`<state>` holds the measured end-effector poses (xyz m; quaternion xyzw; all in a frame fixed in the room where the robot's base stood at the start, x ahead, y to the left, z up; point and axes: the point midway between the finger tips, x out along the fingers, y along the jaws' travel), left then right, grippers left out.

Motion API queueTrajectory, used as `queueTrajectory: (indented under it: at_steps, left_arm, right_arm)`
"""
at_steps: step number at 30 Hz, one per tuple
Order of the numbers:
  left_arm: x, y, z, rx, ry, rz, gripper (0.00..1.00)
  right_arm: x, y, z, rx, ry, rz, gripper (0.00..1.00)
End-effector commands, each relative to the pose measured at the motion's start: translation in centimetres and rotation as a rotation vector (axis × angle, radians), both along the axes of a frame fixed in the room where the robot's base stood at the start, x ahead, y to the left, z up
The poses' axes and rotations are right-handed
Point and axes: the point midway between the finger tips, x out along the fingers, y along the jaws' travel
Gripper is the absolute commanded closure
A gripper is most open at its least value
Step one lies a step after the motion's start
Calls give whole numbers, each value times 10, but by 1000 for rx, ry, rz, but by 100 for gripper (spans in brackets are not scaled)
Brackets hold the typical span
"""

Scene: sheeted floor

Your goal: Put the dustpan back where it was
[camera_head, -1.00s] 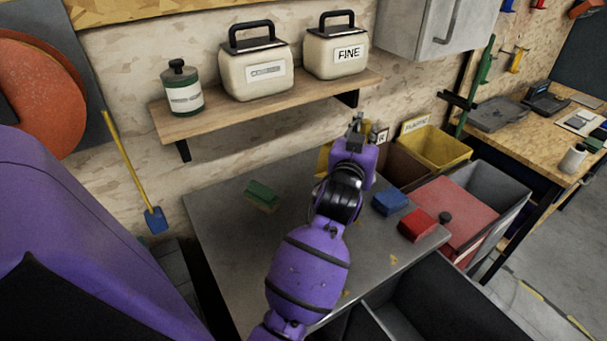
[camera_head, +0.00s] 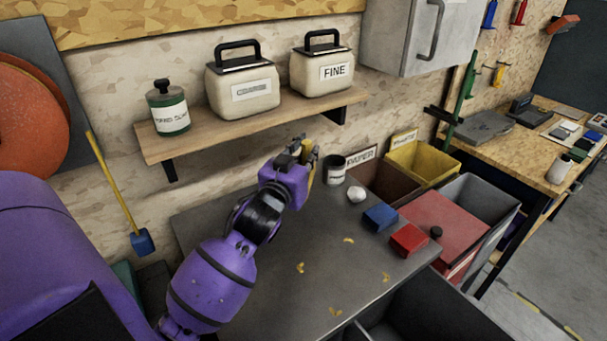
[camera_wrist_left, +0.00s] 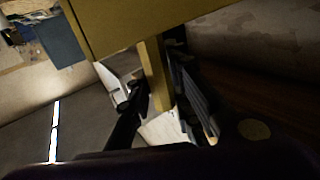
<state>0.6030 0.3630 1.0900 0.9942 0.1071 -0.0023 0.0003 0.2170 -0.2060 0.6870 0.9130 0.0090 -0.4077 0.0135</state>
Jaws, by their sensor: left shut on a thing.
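The dustpan is yellow and mostly hidden behind my left gripper in the head view, where a strip of it (camera_head: 312,172) shows beside the fingers. My left gripper (camera_head: 302,152) is over the back of the grey table, near the wall and below the shelf's right part. In the left wrist view, the gripper (camera_wrist_left: 160,95) is shut on the dustpan's narrow yellow handle, and the broad yellow pan (camera_wrist_left: 135,20) extends toward the top. I cannot tell whether the dustpan touches the table. My right gripper is not in view.
The grey table (camera_head: 290,285) holds yellow scraps, a white lump (camera_head: 356,194), a labelled cup (camera_head: 335,170), a blue block (camera_head: 380,217) and a red block (camera_head: 408,240). The wooden shelf (camera_head: 255,122) overhangs its back. Bins (camera_head: 425,163) stand right. A yellow-handled tool (camera_head: 115,190) leans left.

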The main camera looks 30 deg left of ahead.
Motion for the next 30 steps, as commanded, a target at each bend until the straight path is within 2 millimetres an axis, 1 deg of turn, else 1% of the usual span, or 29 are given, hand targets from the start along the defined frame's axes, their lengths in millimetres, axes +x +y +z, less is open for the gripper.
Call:
queueTrajectory:
  at_steps: [1, 5, 6, 9, 12, 20, 24, 26, 30]
  left_arm:
    - [12, 7, -5, 2, 0, 1, 100]
    - [40, 25, -20, 3, 1, 2, 100]
    - [45, 27, -31, 2, 2, 2, 100]
    - [58, 35, -51, 0, 3, 1, 100]
    - [68, 41, -64, 2, 2, 1, 100]
    - [79, 47, -78, 1, -1, 1, 100]
    - [80, 48, -100, -1, 2, 2, 100]
    - [80, 48, -108, -1, 1, 2, 100]
    - [80, 48, -108, 1, -4, 0, 100]
  right_arm:
    - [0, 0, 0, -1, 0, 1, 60]
    - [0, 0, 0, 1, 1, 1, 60]
    - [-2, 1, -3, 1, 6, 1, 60]
    - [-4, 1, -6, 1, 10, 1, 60]
    - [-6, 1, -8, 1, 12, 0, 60]
    - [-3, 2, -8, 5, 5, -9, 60]
    - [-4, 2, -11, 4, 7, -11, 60]
    - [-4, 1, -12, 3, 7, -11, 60]
    - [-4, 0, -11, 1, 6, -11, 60]
